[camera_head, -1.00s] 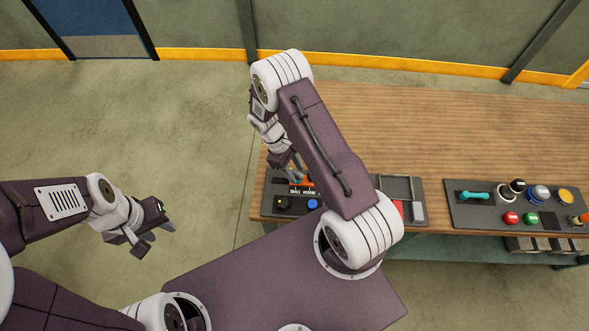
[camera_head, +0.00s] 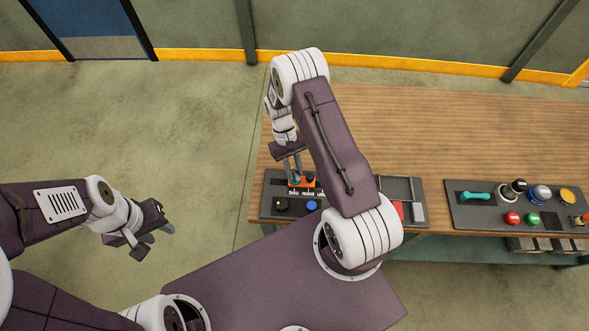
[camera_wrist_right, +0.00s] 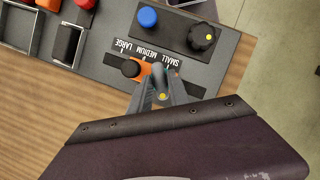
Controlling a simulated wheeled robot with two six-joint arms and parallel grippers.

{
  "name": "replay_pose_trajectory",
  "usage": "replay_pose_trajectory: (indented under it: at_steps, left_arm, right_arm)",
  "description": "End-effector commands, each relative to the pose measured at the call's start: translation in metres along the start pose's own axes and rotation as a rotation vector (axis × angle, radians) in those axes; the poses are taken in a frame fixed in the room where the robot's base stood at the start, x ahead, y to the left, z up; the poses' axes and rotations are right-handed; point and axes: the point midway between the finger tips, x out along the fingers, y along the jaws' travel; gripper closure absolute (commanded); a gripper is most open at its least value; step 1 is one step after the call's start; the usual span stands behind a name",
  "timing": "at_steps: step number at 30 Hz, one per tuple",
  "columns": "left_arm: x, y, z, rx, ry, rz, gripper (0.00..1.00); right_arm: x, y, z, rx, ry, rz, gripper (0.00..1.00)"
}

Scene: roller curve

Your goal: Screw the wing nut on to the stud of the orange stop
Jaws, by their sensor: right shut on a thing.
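My right gripper (camera_head: 294,179) points down at the other end of the stop and is shut on a small teal piece (camera_wrist_right: 173,73), which looks like the wing nut. The fingers hide most of it and the stud, so I cannot tell whether they touch. My left gripper (camera_head: 158,236) is open and empty, away from the table.
Beside the stop are a blue button (camera_wrist_right: 148,17) and a black dial (camera_wrist_right: 203,37). A grey tray (camera_head: 397,189) lies to the right on the same panel. Another control panel (camera_head: 477,212) stands further right. The wooden table behind is clear.

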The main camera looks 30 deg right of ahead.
Motion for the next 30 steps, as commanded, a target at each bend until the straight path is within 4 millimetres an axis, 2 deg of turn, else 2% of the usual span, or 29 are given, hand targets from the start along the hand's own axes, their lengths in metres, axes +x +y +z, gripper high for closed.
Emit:
replay_pose_trajectory:
  at_steps: [2,6,7,9,15,17,18,19,21,28,30]
  left_arm:
    - [0.000,0.000,0.000,0.000,0.000,0.000,0.64]
    - [-0.005,0.000,-0.001,0.000,0.000,0.000,0.64]
    - [-0.005,0.000,-0.001,0.000,0.000,0.000,0.64]
    - [-0.005,0.000,-0.001,0.000,0.000,0.000,0.64]
    - [-0.005,0.000,-0.001,0.000,0.000,0.000,0.64]
    - [-0.008,0.000,-0.001,0.000,0.000,0.000,0.64]
    - [-0.011,0.000,-0.001,0.000,0.000,0.000,0.64]
    - [-0.009,0.000,-0.001,0.000,0.000,0.000,0.64]
    - [-0.008,0.000,-0.001,0.000,0.000,0.000,0.64]
    - [-0.008,0.000,-0.001,0.000,0.000,0.000,0.64]
    - [-0.008,0.000,-0.001,0.000,0.000,0.000,0.64]
  right_arm:
    - [0.003,-0.002,0.005,0.080,-0.019,-0.040,1.00]
    - [0.002,-0.003,0.007,0.499,-0.024,-0.208,1.00]
    - [0.002,-0.003,0.007,0.551,-0.025,-0.229,1.00]
    - [0.003,-0.004,0.006,0.605,-0.024,-0.251,1.00]
    - [0.003,-0.005,0.006,0.611,-0.024,-0.254,1.00]
    - [0.002,-0.004,0.007,0.709,-0.026,-0.294,1.00]
    - [0.001,-0.004,0.008,0.826,-0.027,-0.341,1.00]
    - [0.002,-0.005,0.006,0.838,-0.024,-0.346,0.72]
    - [0.003,-0.005,0.005,0.826,-0.020,-0.341,0.52]
    - [0.002,-0.003,0.003,0.825,-0.013,-0.341,0.52]
    - [0.002,-0.003,0.003,0.825,-0.011,-0.341,0.57]
